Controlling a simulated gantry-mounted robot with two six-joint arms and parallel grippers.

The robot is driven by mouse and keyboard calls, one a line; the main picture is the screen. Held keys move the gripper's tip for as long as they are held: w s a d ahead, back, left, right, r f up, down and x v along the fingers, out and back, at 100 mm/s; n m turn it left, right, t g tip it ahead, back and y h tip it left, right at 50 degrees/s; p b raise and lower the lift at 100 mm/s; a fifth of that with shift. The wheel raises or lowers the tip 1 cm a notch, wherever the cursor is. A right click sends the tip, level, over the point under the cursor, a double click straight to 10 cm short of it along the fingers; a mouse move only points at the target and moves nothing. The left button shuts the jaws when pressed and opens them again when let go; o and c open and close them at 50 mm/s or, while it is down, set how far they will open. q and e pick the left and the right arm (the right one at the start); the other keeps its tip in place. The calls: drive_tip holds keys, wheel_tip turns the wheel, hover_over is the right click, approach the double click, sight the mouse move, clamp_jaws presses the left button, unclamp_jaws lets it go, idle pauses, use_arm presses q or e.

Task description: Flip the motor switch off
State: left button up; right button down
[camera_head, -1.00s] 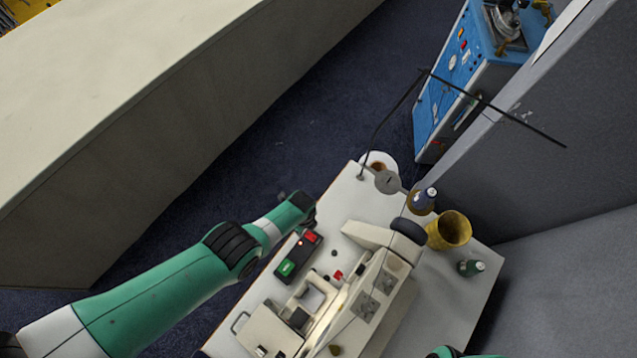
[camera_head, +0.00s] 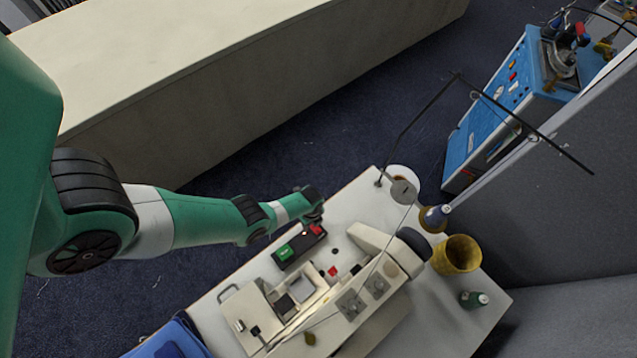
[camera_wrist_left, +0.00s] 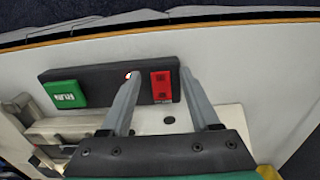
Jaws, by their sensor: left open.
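The motor switch is a black box (camera_head: 293,257) on the sewing table, with a green button (camera_head: 284,253) and a red button (camera_head: 316,229). In the left wrist view the box (camera_wrist_left: 106,85) has a green RUN button (camera_wrist_left: 65,94) at left, a red button (camera_wrist_left: 161,86) at right and a small lit red lamp between them. My left gripper (camera_head: 313,212) is at the red end of the box. In the left wrist view its two open fingers (camera_wrist_left: 160,78) stand either side of the red button; contact is unclear. My right gripper is not in view.
A sewing machine (camera_head: 372,285) stands beside the box, with a yellow cup (camera_head: 457,254) and a small green bottle (camera_head: 473,299) behind it. A thin thread stand (camera_head: 416,120) rises at the table's back. A grey partition (camera_head: 570,190) stands at right.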

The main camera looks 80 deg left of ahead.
use_arm(q)
drive_tip(key=shift+f, duration=0.1)
clamp_jaws()
idle(0.3)
drive_tip(key=shift+d, duration=0.1)
drive_tip(key=shift+w+d+g+y, duration=0.2)
drive_tip(key=shift+g+y, duration=0.2)
drive_tip(key=shift+y, duration=1)
unclamp_jaws()
drive_tip(key=shift+d, duration=0.1)
